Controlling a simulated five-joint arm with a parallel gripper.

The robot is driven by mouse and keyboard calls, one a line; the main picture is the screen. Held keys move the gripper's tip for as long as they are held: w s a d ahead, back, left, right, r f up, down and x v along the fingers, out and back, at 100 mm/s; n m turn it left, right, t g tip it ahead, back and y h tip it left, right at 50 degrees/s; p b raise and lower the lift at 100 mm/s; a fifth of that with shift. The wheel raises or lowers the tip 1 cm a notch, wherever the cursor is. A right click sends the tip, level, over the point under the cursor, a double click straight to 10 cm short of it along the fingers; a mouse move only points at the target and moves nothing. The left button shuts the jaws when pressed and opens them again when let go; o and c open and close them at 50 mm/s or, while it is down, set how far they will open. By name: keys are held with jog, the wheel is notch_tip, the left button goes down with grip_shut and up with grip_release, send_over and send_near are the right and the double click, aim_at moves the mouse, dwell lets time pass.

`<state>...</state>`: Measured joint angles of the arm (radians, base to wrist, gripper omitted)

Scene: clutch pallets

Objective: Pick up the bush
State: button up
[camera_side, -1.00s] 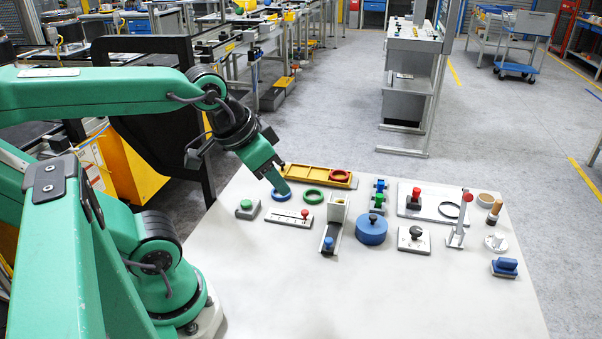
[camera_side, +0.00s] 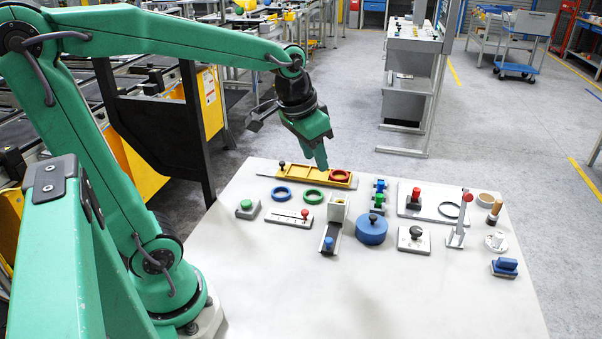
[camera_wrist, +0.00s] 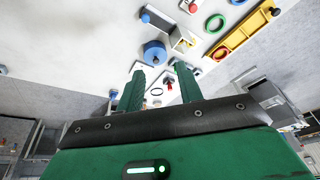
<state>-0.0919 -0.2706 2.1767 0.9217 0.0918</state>
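Nothing is labelled as the bush. A short beige hollow cylinder (camera_side: 487,199) at the right back of the table may be it, but I cannot be sure. It stands behind a wooden-handled piece, and I cannot make it out in the wrist view. My gripper (camera_side: 321,166) hangs above the back of the table, well left of that cylinder, near the yellow tray (camera_side: 307,173). In the wrist view my gripper (camera_wrist: 160,78) has its two green fingers apart with nothing held between them. The table shows beyond the fingers.
A red ring (camera_side: 340,176) lies in the yellow tray. Blue (camera_side: 281,194) and green (camera_side: 314,195) rings lie in front. A blue round lid (camera_side: 371,230), a grey plate with a red knob (camera_side: 416,195) and an upright red-topped lever (camera_side: 461,220) stand rightward. The table's front is clear.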

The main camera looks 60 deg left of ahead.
jog(key=w+a+f+g, duration=0.1)
jog(key=w+a+f, duration=0.4)
jog(key=w+f, duration=0.3)
jog(key=w+a+f+g, duration=0.2)
jog(key=w+a+f, duration=0.2)
jog(key=w+f, duration=0.4)
jog(key=shift+a+f+g, duration=0.25)
jog(key=shift+a+g, duration=0.05)
jog(key=shift+a, duration=0.1)
jog(key=shift+f, duration=0.1)
jog(key=shift+f, duration=1.2)
jog(key=shift+f, duration=0.1)
jog(key=shift+a+f, duration=0.1)
jog(key=shift+f, duration=2.35)
jog(key=shift+c, duration=0.5)
jog(key=c, duration=0.6)
